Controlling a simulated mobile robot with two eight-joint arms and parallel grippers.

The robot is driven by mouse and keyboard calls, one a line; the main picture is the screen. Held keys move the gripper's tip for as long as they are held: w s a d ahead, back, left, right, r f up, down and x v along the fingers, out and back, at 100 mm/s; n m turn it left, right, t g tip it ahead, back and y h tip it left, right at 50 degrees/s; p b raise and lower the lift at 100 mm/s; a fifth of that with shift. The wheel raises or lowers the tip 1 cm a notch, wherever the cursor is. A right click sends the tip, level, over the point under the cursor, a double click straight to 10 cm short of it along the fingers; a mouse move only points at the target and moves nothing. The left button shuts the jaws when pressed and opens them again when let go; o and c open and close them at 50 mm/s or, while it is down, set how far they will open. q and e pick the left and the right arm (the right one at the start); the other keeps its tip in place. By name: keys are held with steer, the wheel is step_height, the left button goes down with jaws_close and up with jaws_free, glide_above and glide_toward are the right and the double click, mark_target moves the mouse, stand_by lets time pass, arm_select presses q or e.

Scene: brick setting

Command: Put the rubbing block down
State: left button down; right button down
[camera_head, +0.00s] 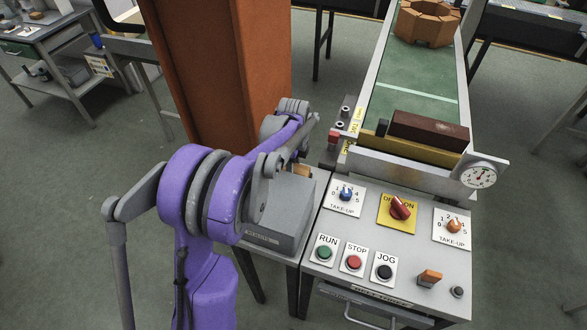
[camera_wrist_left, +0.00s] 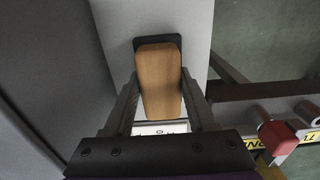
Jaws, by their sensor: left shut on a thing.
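The rubbing block (camera_wrist_left: 159,85) is a light wooden piece with a dark pad at its far end, seen in the left wrist view. My left gripper (camera_wrist_left: 158,76) has one finger on each side of it and is shut on it. In the head view a small bit of wood (camera_head: 298,170) shows by my left wrist, above the grey box; the fingers are mostly hidden there by the arm. I cannot tell whether the block touches the surface below. My right gripper is in neither view.
A grey box (camera_head: 284,222) stands on a side stand left of the control panel (camera_head: 330,277). A dark brown brick (camera_head: 429,131) lies at the near end of the green belt (camera_head: 408,105); a brown ring-shaped piece (camera_head: 424,22) is farther up. An orange-brown column (camera_head: 215,70) stands behind my arm.

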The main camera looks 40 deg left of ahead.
arm_select(q)
steer(key=shift+c, duration=1)
jaws_free()
steer(key=shift+f, duration=0.1)
step_height(320, 180, up, 12)
steer(key=p, duration=0.1)
